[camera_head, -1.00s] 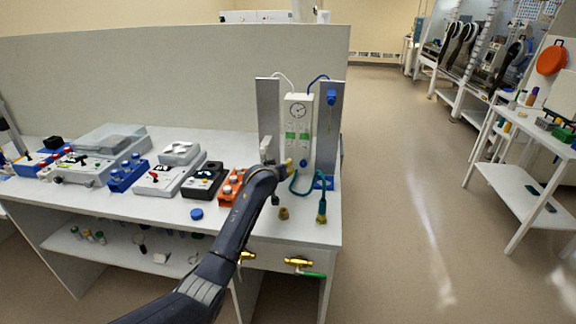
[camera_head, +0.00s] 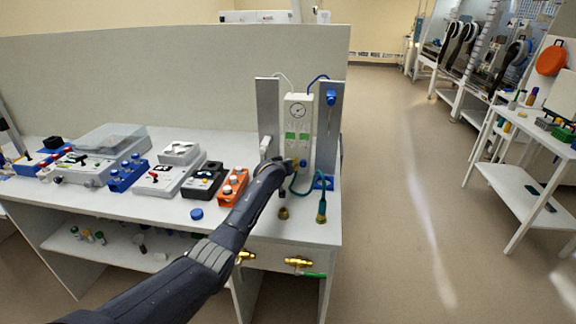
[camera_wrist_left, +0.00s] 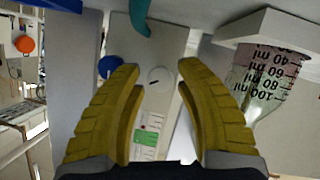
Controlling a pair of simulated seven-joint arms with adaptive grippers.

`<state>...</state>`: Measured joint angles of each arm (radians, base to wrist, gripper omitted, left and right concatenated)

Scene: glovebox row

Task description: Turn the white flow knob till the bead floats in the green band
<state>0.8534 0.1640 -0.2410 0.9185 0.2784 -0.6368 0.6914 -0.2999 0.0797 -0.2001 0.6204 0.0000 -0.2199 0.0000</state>
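The white flow knob (camera_wrist_left: 160,77), round with a dark line on its face, is on the pale panel in the left wrist view. My left gripper (camera_wrist_left: 159,80) is open, one yellow finger on each side of the knob, with visible gaps. Whether the fingers reach knob depth I cannot tell. In the head view, my left gripper (camera_head: 292,162) is at the lower front of the white flow panel (camera_head: 298,112) and hides the white knob. My right gripper is not in view.
A blue knob (camera_wrist_left: 110,67) is close beside the left finger in the wrist view. A teal hose (camera_head: 294,185) hangs below the panel. A graduated vessel (camera_wrist_left: 262,70) is at the wrist view's right. Orange (camera_head: 234,186) and black (camera_head: 203,180) boxes stand left of the gripper.

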